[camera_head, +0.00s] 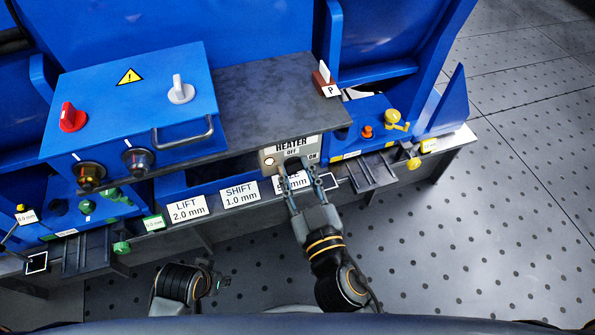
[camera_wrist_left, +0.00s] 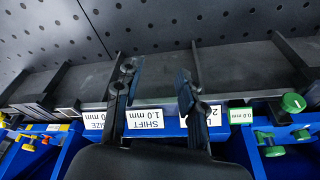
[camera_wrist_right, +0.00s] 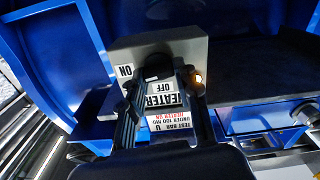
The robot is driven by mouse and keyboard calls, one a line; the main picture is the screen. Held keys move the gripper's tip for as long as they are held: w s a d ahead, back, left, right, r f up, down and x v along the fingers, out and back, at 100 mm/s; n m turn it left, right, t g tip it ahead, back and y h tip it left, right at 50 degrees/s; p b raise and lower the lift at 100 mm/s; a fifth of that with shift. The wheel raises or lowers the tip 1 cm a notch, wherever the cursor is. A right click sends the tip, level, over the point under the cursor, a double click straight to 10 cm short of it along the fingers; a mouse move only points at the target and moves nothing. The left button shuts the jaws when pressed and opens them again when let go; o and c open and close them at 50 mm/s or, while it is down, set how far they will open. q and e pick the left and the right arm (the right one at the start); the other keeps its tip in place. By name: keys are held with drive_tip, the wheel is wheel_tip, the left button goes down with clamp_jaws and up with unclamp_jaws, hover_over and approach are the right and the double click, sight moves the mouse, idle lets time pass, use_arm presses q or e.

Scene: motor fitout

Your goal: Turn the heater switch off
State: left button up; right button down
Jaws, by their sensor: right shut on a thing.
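The heater switch box (camera_head: 268,150) is a pale panel under the grey shelf edge, marked HEATER, OFF and ON. It also fills the upper middle of the right wrist view (camera_wrist_right: 185,50). Its dark switch knob (camera_wrist_right: 155,66) is partly hidden by my fingers, so its exact angle is unclear. My right gripper (camera_head: 296,171) is at the panel, its fingers shut on the knob. A small lamp (camera_wrist_right: 198,79) on the box glows warm. My left gripper (camera_wrist_left: 155,75) is open and empty, its fingers apart above the bench front; in the head view its arm is low at centre left.
A blue control box (camera_head: 135,95) with a red knob (camera_head: 72,117), a grey lever and a handle stands left. LIFT (camera_head: 187,208) and SHIFT (camera_head: 240,194) labels line the bench front. Yellow knobs (camera_head: 392,117) are at right. The floor beyond is clear.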

drive_tip(key=n, duration=0.3)
drive_tip(key=shift+n, duration=0.3)
drive_tip(key=n+p, duration=0.1)
drive_tip(key=n, duration=0.1)
drive_tip(key=shift+a+n, duration=0.1)
drive_tip(key=shift+n, duration=1.2)
drive_tip(key=n, duration=0.4)
drive_tip(key=shift+p, duration=0.4)
drive_tip(key=n, duration=0.3)
drive_tip(key=shift+a+f+n, duration=0.1)
drive_tip(key=shift+f+n, duration=0.05)
drive_tip(key=shift+n, duration=0.25)
use_arm(q)
wheel_tip(320, 180, down, 8)
drive_tip(key=s, duration=0.1)
drive_tip(key=shift+s, duration=0.3)
use_arm(e)
drive_tip(key=shift+n, duration=0.3)
drive_tip(key=c, duration=1)
unclamp_jaws()
drive_tip(key=shift+o, duration=0.2)
